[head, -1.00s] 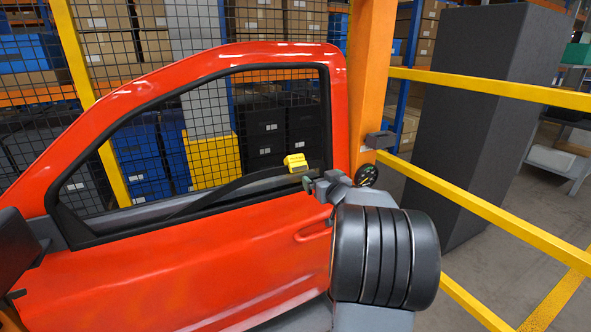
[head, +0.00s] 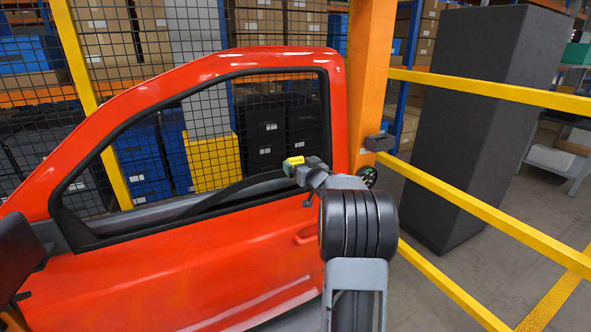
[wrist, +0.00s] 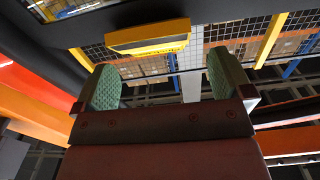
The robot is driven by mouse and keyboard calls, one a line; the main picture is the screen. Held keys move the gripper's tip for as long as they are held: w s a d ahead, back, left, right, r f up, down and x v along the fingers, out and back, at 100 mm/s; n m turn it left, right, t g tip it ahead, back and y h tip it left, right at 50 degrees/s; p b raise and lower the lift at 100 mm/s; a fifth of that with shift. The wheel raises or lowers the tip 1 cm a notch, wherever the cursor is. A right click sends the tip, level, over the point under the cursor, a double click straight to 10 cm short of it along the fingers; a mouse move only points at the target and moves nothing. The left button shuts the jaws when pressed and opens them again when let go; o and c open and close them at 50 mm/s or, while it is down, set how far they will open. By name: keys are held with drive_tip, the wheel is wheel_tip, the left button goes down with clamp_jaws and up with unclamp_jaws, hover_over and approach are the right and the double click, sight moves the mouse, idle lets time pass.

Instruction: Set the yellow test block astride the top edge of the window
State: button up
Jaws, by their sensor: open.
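The yellow test block (head: 294,161) shows at the lower right of the red door's window opening, above the dark curved band (head: 240,188) that runs along the bottom of that opening. I cannot tell whether it straddles the window's top edge. My gripper (head: 304,171) is beside the block at its lower right and partly covers it. In the wrist view the block (wrist: 148,38) lies beyond the tips of my open gripper (wrist: 162,72), whose green pads have a clear gap between them. The block's underside is dark there, and its contact is not clear.
The red door (head: 170,268) stands in front of a mesh fence with shelving behind. An orange post (head: 367,80) rises close to the right of my gripper. Yellow rails (head: 490,92) and a tall dark grey box (head: 480,120) are further right.

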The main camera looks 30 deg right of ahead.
sight(296, 160)
drive_tip(key=shift+w+d+p, duration=0.2)
drive_tip(key=shift+w+p, duration=0.05)
drive_tip(key=shift+w, duration=0.85)
drive_tip(key=shift+w+d+p, duration=0.2)
drive_tip(key=shift+w+p, duration=0.05)
drive_tip(key=shift+w, duration=0.8)
drive_tip(key=shift+c, duration=0.4)
